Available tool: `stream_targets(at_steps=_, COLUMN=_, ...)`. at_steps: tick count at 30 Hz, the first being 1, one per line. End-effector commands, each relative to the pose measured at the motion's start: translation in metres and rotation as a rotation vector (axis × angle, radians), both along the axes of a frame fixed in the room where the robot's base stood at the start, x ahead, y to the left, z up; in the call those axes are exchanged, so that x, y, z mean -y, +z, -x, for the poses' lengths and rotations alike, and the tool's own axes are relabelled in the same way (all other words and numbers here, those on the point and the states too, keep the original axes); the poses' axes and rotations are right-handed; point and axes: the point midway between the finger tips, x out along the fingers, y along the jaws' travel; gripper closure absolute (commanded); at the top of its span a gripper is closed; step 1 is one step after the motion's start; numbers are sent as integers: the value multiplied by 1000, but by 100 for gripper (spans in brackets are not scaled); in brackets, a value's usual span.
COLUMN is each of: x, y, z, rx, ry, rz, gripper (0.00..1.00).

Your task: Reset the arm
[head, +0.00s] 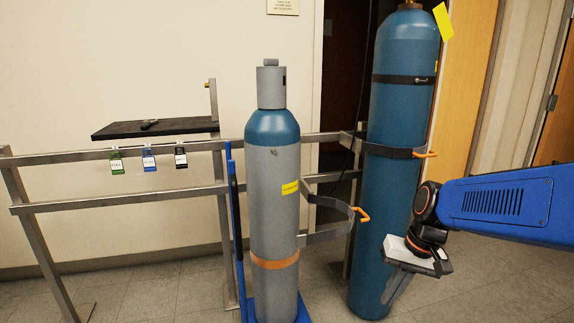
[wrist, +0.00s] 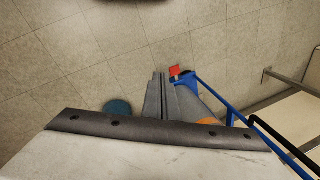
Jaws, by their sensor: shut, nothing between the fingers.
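My gripper (head: 396,287) is at the right in the head view, at the end of my blue arm, in front of the lower part of the tall blue cylinder. It points down and holds nothing. In the wrist view my gripper (wrist: 160,78) has its two grey fingers together, pointing over the tiled floor. Whether it touches the tall cylinder cannot be told.
A grey cylinder with a blue shoulder (head: 273,200) stands on a blue hand truck (head: 236,215). A tall blue cylinder (head: 400,110) is strapped to a metal rail (head: 110,200). A black shelf (head: 155,128) and several tags hang left. Floor (head: 160,290) is free at left.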

Motion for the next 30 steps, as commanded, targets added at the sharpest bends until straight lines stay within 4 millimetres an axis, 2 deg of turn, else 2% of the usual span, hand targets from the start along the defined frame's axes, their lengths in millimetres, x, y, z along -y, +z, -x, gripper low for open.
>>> stream_targets(at_steps=6, x=12, y=18, z=41, rx=107, ry=41, rz=74, gripper=100)
stream_targets(at_steps=18, x=36, y=32, z=108, rx=293, ry=100, rz=212, gripper=100)
stream_targets(at_steps=24, x=43, y=34, z=127, rx=353, ry=115, rz=256, gripper=100)
stream_targets(at_steps=30, x=46, y=33, z=132, rx=369, ry=121, rz=270, gripper=100)
